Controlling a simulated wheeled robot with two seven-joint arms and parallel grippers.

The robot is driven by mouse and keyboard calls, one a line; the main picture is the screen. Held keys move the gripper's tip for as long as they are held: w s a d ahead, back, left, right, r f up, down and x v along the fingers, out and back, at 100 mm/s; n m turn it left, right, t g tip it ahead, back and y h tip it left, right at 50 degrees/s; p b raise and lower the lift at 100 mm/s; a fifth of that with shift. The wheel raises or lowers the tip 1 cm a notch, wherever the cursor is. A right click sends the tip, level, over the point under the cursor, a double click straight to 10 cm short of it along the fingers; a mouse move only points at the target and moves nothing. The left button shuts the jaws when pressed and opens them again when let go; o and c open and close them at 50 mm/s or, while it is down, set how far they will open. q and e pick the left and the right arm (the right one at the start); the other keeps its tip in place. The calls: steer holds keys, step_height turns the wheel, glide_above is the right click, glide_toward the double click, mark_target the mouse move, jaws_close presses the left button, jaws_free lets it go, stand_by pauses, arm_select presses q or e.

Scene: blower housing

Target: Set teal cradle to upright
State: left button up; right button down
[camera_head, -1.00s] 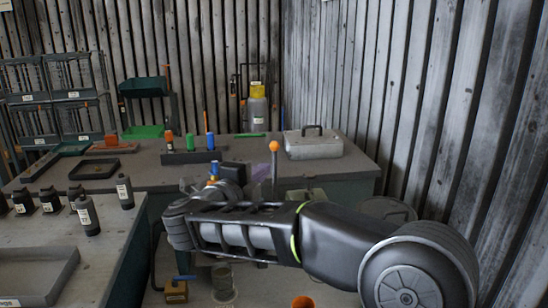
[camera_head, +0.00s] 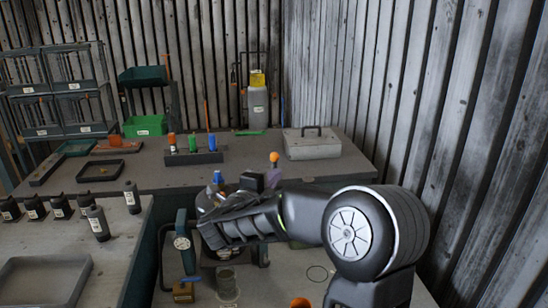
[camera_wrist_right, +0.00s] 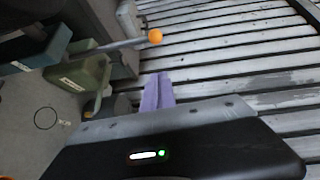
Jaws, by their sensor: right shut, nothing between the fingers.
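A dark teal frame that looks like the teal cradle (camera_head: 186,226) stands at the left of the near bench, beside my right arm. A round pale-faced part (camera_head: 182,242) is on it. My arm hides much of the rest, so I cannot tell its exact tilt. An orange ball knob (camera_head: 274,157) shows behind my arm. In the right wrist view the knob (camera_wrist_right: 155,36) ends a grey rod by a green bracket (camera_wrist_right: 88,76). My right gripper (camera_wrist_right: 158,90) has purple fingers, shut and empty, below the knob and apart from it. My left gripper is out of view.
The back bench holds a grey case (camera_head: 312,143) and a dark rack of coloured bottles (camera_head: 194,157). Dark bottles (camera_head: 97,223) and a grey tray (camera_head: 42,280) are on the left table. An orange cup (camera_head: 300,302) stands at the front.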

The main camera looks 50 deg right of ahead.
mark_target(277, 157)
steer(key=w+d+p, duration=0.2)
steer(key=w+d, duration=0.2)
steer(key=d, duration=0.1)
steer(key=shift+w+f, duration=0.25)
steer(key=shift+w, duration=0.1)
steer(key=w+p, duration=0.1)
steer(key=p, duration=0.1)
steer(key=w+d+r+y+p, duration=0.1)
steer(key=p, duration=0.1)
steer(key=shift+d+n+g, duration=0.25)
steer(key=shift+n+g, duration=0.05)
steer(key=shift+f, duration=0.1)
